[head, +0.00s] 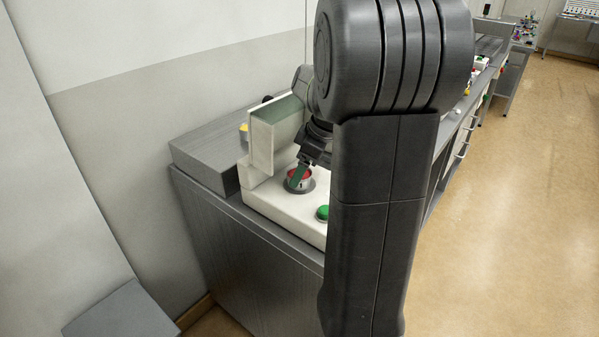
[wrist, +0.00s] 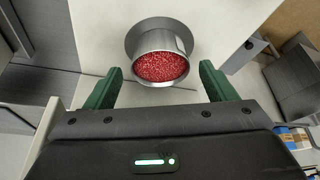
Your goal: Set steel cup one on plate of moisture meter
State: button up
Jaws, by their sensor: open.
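The steel cup (wrist: 186,40), filled with red granules, stands upright on the round grey plate (wrist: 133,38) of the white moisture meter (wrist: 95,30). In the head view the cup (head: 299,183) sits within the plate's rim (head: 311,188), partly covered by a green finger. The meter (head: 262,199) has its lid (head: 272,138) raised. My gripper (wrist: 161,69) is open, its green fingers on either side of the cup with gaps visible in the wrist view. My gripper also shows in the head view (head: 299,173). The far finger is hidden there.
A green button (head: 322,213) is on the meter's front. A grey box-like block (head: 203,152) stands behind the meter against the wall. The grey bench (head: 255,270) ends close to the meter. My arm hides much of the bench to the right.

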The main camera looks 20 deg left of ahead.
jog(key=v, duration=1)
jog(key=shift+d+f, duration=0.1)
dwell(0.7)
